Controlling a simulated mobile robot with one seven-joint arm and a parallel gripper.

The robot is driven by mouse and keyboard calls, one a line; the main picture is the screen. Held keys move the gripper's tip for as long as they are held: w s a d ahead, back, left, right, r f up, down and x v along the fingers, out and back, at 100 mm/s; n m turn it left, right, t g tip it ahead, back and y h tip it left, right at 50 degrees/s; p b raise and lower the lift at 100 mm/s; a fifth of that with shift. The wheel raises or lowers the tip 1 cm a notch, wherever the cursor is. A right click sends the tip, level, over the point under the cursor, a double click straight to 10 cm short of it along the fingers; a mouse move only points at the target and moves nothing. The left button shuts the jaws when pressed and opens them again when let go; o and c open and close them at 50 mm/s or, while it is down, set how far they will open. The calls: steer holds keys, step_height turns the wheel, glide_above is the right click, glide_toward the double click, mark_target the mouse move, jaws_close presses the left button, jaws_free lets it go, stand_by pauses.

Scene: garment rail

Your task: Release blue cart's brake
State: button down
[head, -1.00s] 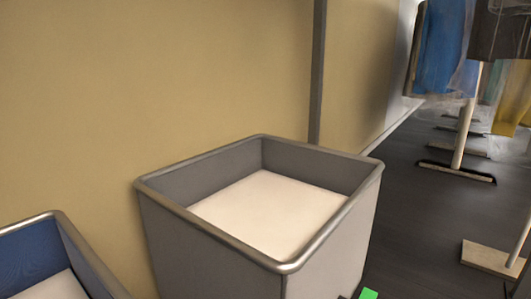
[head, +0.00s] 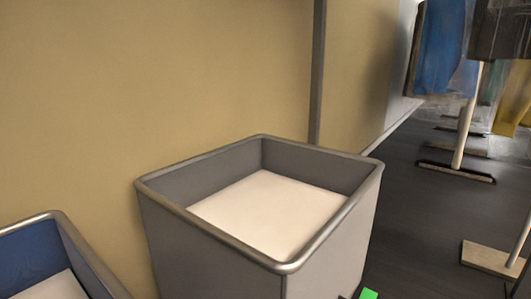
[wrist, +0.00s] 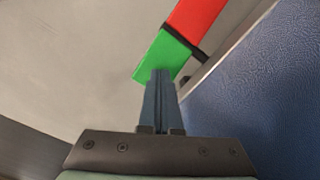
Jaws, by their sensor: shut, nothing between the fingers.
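The blue cart (head: 30,248) is at the lower left of the head view, with a metal rim and a light inside floor. In the wrist view its blue textured side (wrist: 265,110) fills the right. Beside that side is a brake pedal with a green end (wrist: 162,57) and a red end (wrist: 197,18), split by a black bar. My gripper (wrist: 160,74) is shut and empty, its fingertips over the lower edge of the green end. I cannot tell whether they touch it. My gripper is not visible in the head view.
A grey cart (head: 225,243) stands right of the blue cart, close to the tan wall (head: 160,90). A small green piece (head: 368,294) shows at its lower right. Garments hang on rails (head: 466,120) at right, with feet on the dark floor (head: 420,225), which has open room.

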steer(key=shift+f+b, duration=1)
steer(key=shift+f, duration=0.55)
stand_by(0.4)
step_height(320, 180, up, 7)
steer(key=p, duration=0.8)
steer(key=shift+r, duration=0.15)
